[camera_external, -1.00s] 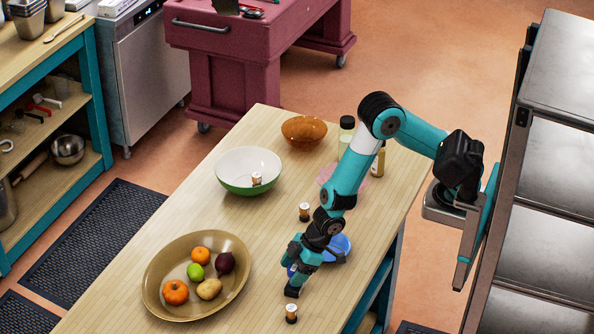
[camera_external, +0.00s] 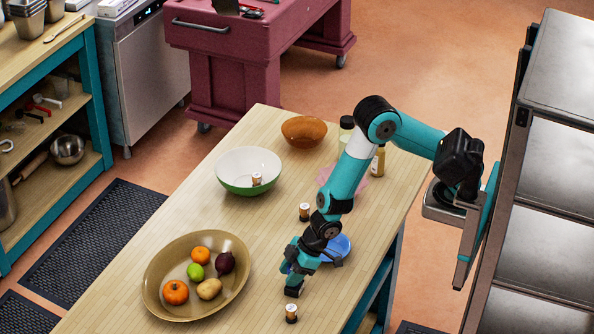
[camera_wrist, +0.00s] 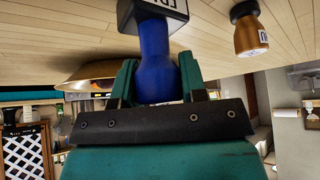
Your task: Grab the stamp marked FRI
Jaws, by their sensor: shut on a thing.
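My gripper (camera_external: 297,268) is low over the near part of the wooden table. In the wrist view my gripper (camera_wrist: 157,78) is shut on a stamp with a blue handle (camera_wrist: 157,55) and a black base. A white label (camera_wrist: 176,6) on the base is cut off by the picture's edge; its letters show only in part. The black base (camera_external: 293,291) shows below my gripper in the external view; I cannot tell whether it touches the table. A stamp with a copper handle (camera_wrist: 250,35) stands apart at the right in the wrist view.
Small stamps stand in front (camera_external: 291,312) and behind (camera_external: 304,212) my gripper. Another small one lies in the green-white bowl (camera_external: 235,165). A tan fruit platter (camera_external: 155,285) is left. A blue bowl (camera_external: 341,246) sits close behind my gripper. A brown bowl (camera_external: 304,131) is farther back.

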